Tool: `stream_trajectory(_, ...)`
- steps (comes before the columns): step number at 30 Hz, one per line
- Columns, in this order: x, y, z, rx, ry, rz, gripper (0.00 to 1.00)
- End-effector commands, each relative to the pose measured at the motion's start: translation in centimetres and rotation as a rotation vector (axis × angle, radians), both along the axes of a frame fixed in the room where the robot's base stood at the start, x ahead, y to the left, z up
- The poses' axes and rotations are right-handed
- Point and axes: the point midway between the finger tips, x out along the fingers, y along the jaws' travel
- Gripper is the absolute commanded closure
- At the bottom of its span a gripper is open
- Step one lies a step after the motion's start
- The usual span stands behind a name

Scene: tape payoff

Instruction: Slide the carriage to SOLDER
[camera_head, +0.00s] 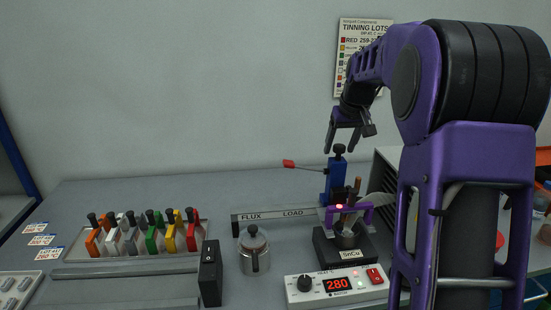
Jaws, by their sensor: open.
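The carriage (337,182) is a blue upright block with a black knob on top and a thin arm reaching left to a red tip. It stands at the right end of the visible rail (300,214), right of the LOAD label; FLUX is further left. No SOLDER label is readable; that part of the rail is hidden behind a purple bracket (364,217) and the solder pot (345,254) marked SnCu. My gripper (339,151) points down with its fingers apart, above or behind the carriage knob. I cannot tell whether they touch. Nothing shows between the fingers except the knob below.
A silver lidded flux pot (253,256) stands before the rail. A black switch box (210,273) is left of it. A controller (337,286) reads 280. A rack (150,252) holds several coloured clips at left. My arm covers the right side. The table behind the rail is clear.

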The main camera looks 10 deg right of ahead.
Motion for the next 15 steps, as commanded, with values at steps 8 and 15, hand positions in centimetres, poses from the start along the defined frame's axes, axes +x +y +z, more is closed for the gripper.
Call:
stream_trajectory(8, 0.0, 0.0, 2.7, 0.0, -0.001, 0.0, 0.32)
stream_trajectory(15, 0.0, 0.0, 4.3, 0.0, -0.001, 0.0, 0.32)
